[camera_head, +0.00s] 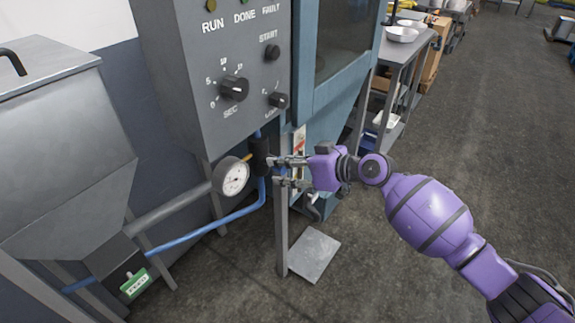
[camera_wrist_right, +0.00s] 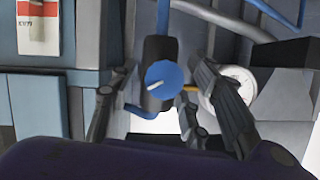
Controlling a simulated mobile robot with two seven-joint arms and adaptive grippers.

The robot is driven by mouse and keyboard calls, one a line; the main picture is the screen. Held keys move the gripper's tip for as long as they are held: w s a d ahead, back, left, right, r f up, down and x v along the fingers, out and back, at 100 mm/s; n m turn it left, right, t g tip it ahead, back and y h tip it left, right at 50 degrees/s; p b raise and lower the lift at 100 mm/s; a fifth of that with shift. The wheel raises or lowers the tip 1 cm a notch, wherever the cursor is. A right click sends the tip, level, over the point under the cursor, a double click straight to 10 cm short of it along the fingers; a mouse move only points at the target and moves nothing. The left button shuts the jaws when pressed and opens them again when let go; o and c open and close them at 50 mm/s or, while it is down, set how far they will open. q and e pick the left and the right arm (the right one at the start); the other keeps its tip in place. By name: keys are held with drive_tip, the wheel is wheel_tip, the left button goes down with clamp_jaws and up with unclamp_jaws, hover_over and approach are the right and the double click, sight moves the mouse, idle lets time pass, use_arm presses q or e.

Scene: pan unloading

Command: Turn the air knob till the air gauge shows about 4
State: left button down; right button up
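The air gauge (camera_head: 231,176) is a round white dial beside the black regulator body (camera_head: 260,157), under the grey control box. Its digits and needle are too small to read. The gauge also shows, partly covered by a finger, in the right wrist view (camera_wrist_right: 238,84). The air knob (camera_wrist_right: 167,82) is a round blue cap with a white mark, in front of the regulator. In the head view my gripper hides it. My right gripper (camera_head: 276,171) is open at the regulator, its fingers on either side of the knob with visible gaps. My left gripper is in neither view.
The control box (camera_head: 222,125) with black knobs hangs just above. A blue hose (camera_head: 212,226) and a grey pipe run left from the regulator. A thin post (camera_head: 281,235) on a floor plate stands under my gripper. Open floor lies to the right.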

drive_tip(key=c, duration=0.9)
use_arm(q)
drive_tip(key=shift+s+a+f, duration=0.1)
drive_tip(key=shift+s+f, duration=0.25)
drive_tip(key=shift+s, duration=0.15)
use_arm(e)
drive_tip(key=shift+c, duration=0.2)
